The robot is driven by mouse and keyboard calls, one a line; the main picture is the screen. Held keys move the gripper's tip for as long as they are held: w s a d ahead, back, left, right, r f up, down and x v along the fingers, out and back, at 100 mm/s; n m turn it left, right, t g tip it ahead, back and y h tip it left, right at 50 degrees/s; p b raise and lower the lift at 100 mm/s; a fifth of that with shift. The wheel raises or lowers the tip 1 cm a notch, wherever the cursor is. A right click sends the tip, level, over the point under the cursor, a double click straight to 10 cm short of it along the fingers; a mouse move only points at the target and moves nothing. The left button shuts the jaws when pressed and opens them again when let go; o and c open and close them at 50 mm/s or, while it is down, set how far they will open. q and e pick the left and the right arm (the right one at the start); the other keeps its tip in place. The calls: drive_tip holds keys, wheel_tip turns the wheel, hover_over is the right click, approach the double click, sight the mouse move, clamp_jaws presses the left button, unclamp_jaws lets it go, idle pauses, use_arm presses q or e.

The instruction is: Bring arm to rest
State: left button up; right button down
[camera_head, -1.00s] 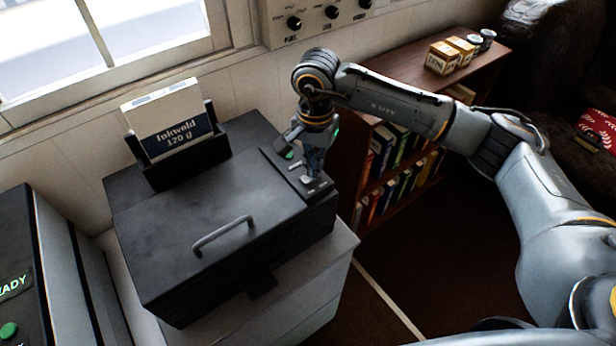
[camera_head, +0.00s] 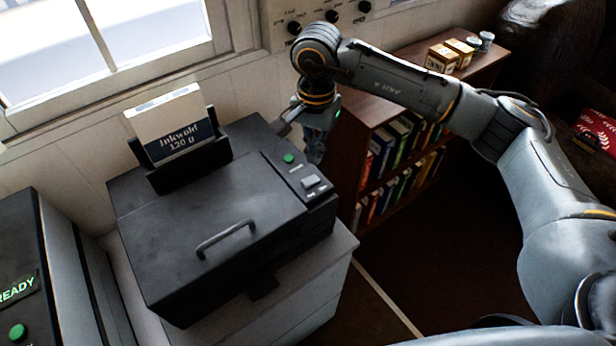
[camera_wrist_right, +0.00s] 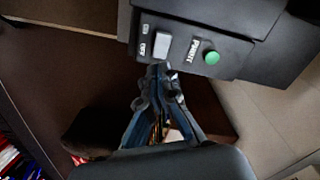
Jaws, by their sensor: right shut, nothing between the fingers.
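A black printer (camera_head: 215,215) stands on a pale cabinet, with a handle on its lid and a paper pack in its rear tray. Its control panel has a grey rocker switch (camera_head: 311,182) and a green button (camera_head: 288,158). The wrist view shows the switch (camera_wrist_right: 161,47) beside an OFF label and the green button (camera_wrist_right: 211,57) labelled PRINT. My right gripper (camera_head: 316,158) points down just beyond the panel's far right edge, apart from the switch in the head view. Its fingertips are together and empty in the wrist view (camera_wrist_right: 160,72). My left gripper is out of view.
A low bookshelf (camera_head: 385,120) with small boxes (camera_head: 442,57) on top stands right of the printer, close behind my right arm. A wall panel with knobs (camera_head: 332,15) is above. A dark machine (camera_head: 18,260) reading READY is at the left. Dark floor (camera_head: 450,250) is open.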

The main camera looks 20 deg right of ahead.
drive_tip(key=shift+r, duration=0.6)
